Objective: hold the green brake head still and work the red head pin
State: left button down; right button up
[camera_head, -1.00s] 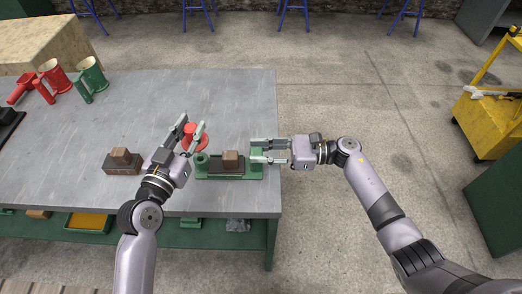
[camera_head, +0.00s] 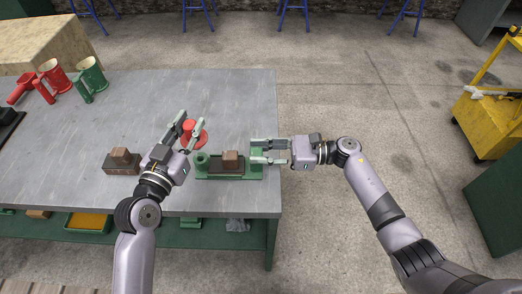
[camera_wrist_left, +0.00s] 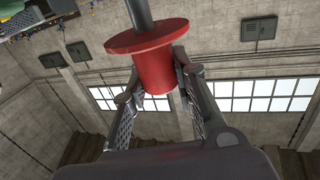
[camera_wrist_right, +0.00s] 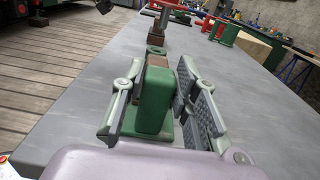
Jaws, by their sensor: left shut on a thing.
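The red head pin (camera_head: 200,138) is between the fingers of my left gripper (camera_head: 191,121), above the green brake head (camera_head: 225,177). In the left wrist view, the pin (camera_wrist_left: 155,60) shows a wide flange, a red body and a grey shaft; the fingers are shut on the red body. The brake head lies near the table's right edge, with a brown block on it and a green round socket (camera_head: 201,160) at its left end. My right gripper (camera_head: 253,151) straddles its right end. In the right wrist view, the fingers stand apart either side of the green end (camera_wrist_right: 153,100).
A second brown block (camera_head: 122,160) stands on the table to the left. Red and green mug-shaped parts (camera_head: 88,75) are at the back left. A yellow cart (camera_head: 490,115) stands on the floor at right. The middle of the table is clear.

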jog(key=o, duration=0.5)
jog(key=shift+c, duration=0.2)
jog(key=shift+r, duration=0.1)
pick_arm(q)
jog(key=shift+r+p, duration=1.5)
pick_arm(e)
jog(key=shift+r, duration=2.9)
pick_arm(q)
jog(key=shift+r+p, duration=1.75)
pick_arm(e)
notch_tip(320, 180, up, 8)
jog(key=shift+r, duration=0.1)
